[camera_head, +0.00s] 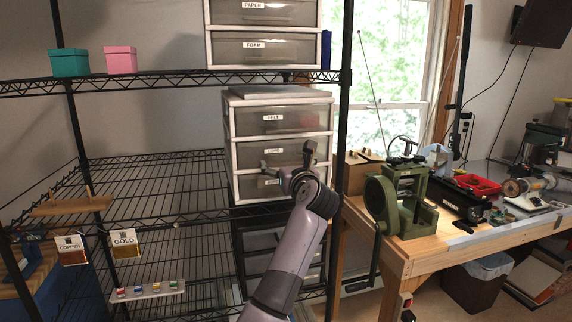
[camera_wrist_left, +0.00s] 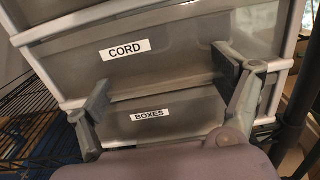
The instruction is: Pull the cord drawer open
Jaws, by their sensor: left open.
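The cord drawer (camera_wrist_left: 180,60) is a translucent grey drawer front with a white CORD label, and it looks closed. In the head view it is the middle drawer (camera_head: 243,155) of a white-framed unit, under the FELT drawer (camera_head: 300,117). The boxes drawer (camera_wrist_left: 185,103) is just below it. My left gripper (camera_head: 287,160) is in front of the unit at the height of the cord and boxes drawers. In the left wrist view, my left gripper (camera_wrist_left: 160,80) is open and empty, its fingers spread across the lower cord drawer front. Contact cannot be told. My right gripper is out of view.
The unit stands on a black wire rack (camera_head: 150,160). Another unit with FOAM (camera_head: 290,48) and PAPER drawers is above. A wooden workbench (camera_head: 440,245) with a green device (camera_head: 408,200) stands close on the right. The wire shelf left of the unit is mostly bare.

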